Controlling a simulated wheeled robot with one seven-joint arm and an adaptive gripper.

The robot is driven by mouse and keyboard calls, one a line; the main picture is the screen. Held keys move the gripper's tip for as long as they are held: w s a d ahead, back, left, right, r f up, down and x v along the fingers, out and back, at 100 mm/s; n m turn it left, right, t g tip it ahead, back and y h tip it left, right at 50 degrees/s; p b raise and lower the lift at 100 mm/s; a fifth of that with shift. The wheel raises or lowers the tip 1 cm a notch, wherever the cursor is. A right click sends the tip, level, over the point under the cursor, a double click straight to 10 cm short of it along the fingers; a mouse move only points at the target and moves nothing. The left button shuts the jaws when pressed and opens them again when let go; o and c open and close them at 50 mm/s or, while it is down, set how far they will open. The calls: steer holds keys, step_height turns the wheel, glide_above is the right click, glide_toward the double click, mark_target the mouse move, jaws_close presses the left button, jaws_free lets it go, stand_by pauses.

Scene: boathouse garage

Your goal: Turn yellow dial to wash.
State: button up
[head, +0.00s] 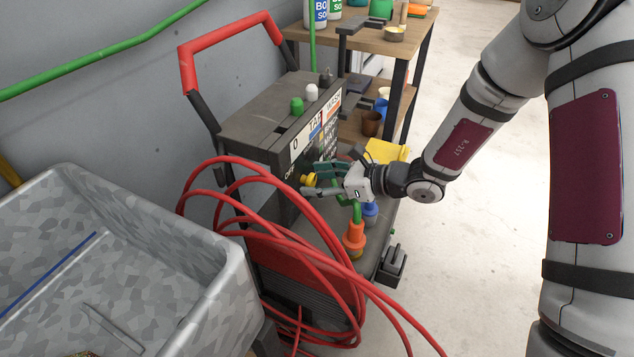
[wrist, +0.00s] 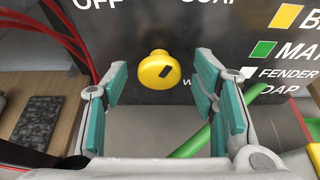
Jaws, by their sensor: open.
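The yellow dial (wrist: 157,72) is a round knob on the dark front panel (wrist: 195,22) of the washer cart. A word starting with "W" at the lower right is mostly hidden by a finger. My gripper (wrist: 160,92) is open, its teal-padded fingers left and right of the dial with gaps between. In the head view, the dial (head: 308,180) shows beside my gripper (head: 317,179).
A red hose (head: 290,238) loops in front of the cart. An orange nozzle (head: 354,240) stands below my gripper. A grey speckled sink (head: 205,310) is at the left. A wooden shelf unit (head: 412,40) stands behind. Open floor (head: 470,270) lies to the right.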

steer(key=shift+w+a+f, duration=0.1)
steer(key=shift+a, duration=0.2)
steer(key=c, duration=1.1)
steer(key=shift+c, duration=0.2)
steer(key=shift+p, duration=0.3)
steer(key=m+g+p, duration=0.1)
steer(key=m+p, duration=0.1)
steer(key=p, duration=0.2)
steer(key=shift+w+d+y, duration=0.1)
steer(key=shift+w+y, duration=0.05)
steer(key=shift+y, duration=0.25)
steer(key=shift+w+m+g+y+p, duration=0.1)
steer(key=shift+m+g+y+p, duration=0.2)
steer(key=shift+m+g+p, duration=0.6)
steer(key=shift+w+f+m+g+y, duration=0.1)
steer(key=shift+m+g+y, duration=0.3)
steer(key=shift+m, duration=0.7)
